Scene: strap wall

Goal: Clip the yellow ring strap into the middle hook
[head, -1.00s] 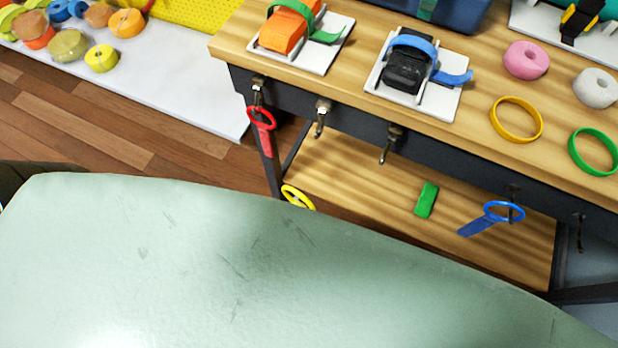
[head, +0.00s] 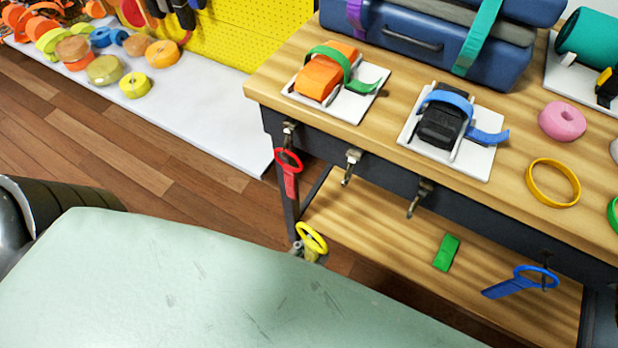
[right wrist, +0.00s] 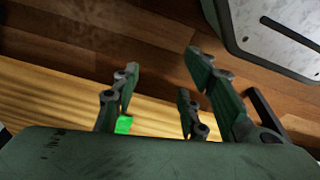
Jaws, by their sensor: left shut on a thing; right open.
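The yellow ring strap (head: 318,232) is in the head view, below the bench front near its left leg. My right gripper (right wrist: 160,75) is open and empty in the right wrist view, over the floor and lower shelf. It does not show in the head view.
A red strap (head: 289,172) hangs on the left hook and a blue strap (head: 525,283) on a hook further right. Another empty hook (head: 350,166) lies between the red strap and the middle hook. A green block (head: 446,252) is on the lower shelf (head: 385,240).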

